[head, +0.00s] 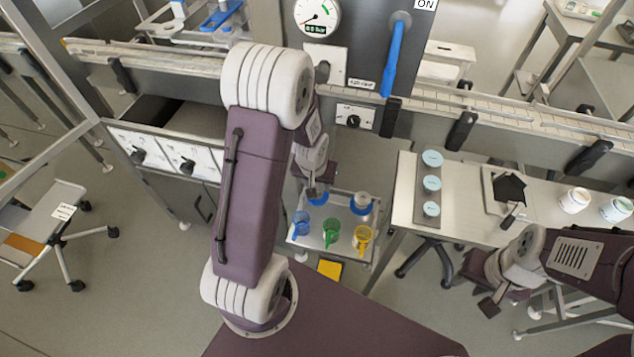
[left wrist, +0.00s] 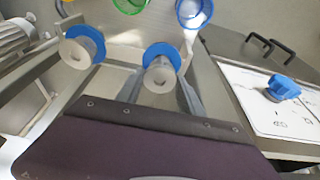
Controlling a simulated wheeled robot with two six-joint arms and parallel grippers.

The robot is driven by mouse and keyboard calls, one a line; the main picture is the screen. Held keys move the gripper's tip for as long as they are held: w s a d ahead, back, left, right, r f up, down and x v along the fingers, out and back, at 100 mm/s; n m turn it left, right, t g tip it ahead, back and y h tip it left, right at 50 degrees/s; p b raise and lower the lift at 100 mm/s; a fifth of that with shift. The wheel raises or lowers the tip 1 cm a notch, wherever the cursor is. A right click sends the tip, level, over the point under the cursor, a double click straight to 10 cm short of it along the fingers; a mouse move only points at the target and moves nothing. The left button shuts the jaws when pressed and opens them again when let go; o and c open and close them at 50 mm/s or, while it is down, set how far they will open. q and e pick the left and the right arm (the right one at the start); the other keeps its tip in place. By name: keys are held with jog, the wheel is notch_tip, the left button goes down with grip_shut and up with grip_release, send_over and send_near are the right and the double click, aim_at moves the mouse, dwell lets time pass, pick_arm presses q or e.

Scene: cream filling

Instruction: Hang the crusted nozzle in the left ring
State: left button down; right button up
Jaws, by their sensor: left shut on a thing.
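My left gripper (head: 314,190) is over the back left of a small metal tray stand (head: 347,196), shut on a pale nozzle (left wrist: 158,74). A blue ring, the left one (head: 318,200), shows just under the gripper. In the left wrist view this blue ring (left wrist: 166,50) surrounds the nozzle's outline; I cannot tell if the nozzle is seated in it or above it. Crust on it cannot be made out. A second pale nozzle (head: 362,199) sits at the right blue ring (head: 363,209). My right gripper (head: 479,288) is open and empty, below the white table.
Blue (head: 301,224), green (head: 331,232) and yellow (head: 364,239) handled cups stand on the tray's front. A white table (head: 466,200) with blue-topped jars (head: 432,183) is to the right. A panel with a blue knob (left wrist: 283,88) is near the left wrist.

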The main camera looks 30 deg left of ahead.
pick_arm(q)
jog(key=shift+f+b, duration=0.6)
jog(key=shift+f, duration=0.1)
jog(key=c, duration=0.7)
grip_release()
jog(key=o, duration=0.5)
